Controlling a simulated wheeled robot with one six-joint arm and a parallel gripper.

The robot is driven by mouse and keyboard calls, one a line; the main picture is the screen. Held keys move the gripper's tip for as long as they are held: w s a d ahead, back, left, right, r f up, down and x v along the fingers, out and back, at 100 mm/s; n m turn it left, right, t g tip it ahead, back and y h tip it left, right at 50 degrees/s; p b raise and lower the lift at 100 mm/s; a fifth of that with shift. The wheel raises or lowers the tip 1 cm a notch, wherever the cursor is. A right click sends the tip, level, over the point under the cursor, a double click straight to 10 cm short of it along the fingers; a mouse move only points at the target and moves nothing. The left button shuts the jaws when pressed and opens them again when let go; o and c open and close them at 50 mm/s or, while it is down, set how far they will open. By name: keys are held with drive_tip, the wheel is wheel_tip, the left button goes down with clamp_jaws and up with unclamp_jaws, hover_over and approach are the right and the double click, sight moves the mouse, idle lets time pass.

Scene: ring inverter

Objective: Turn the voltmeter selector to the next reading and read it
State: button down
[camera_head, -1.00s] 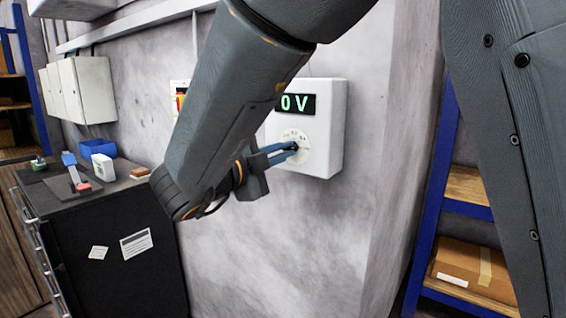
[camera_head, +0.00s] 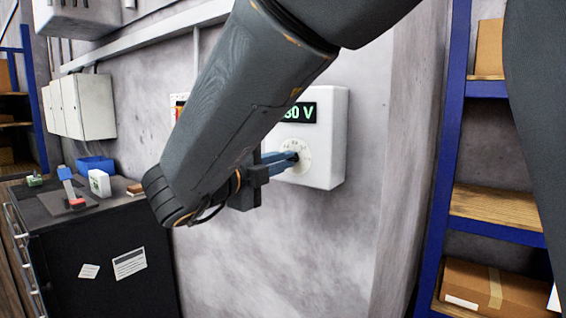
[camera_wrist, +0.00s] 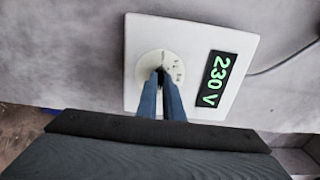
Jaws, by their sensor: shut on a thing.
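The voltmeter is a white box (camera_head: 328,163) on the wall, with a black display (camera_head: 303,113) above a round pale selector dial (camera_head: 303,160). In the wrist view the display (camera_wrist: 214,80) reads "230 V" in green, turned sideways; in the head view my arm hides its left part. My gripper (camera_head: 292,158) has its blue fingers shut on the selector knob at the middle of the dial. In the wrist view the fingers (camera_wrist: 161,78) meet at the dial (camera_wrist: 176,70) and mostly cover the knob. The dial's markings are too small to read.
A dark cabinet (camera_head: 100,262) stands at left with a blue bin (camera_head: 96,164) and small parts on top. A blue-framed shelf (camera_head: 490,205) with a cardboard box (camera_head: 487,285) is at right. The wall below the voltmeter is clear.

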drive_tip(key=c, duration=1.9)
unclamp_jaws()
drive_tip(key=shift+s, duration=0.1)
drive_tip(key=v, duration=0.7)
drive_tip(key=shift+s+a+b, duration=0.25)
drive_tip(key=shift+s+b, duration=0.05)
drive_tip(key=shift+b, duration=0.15)
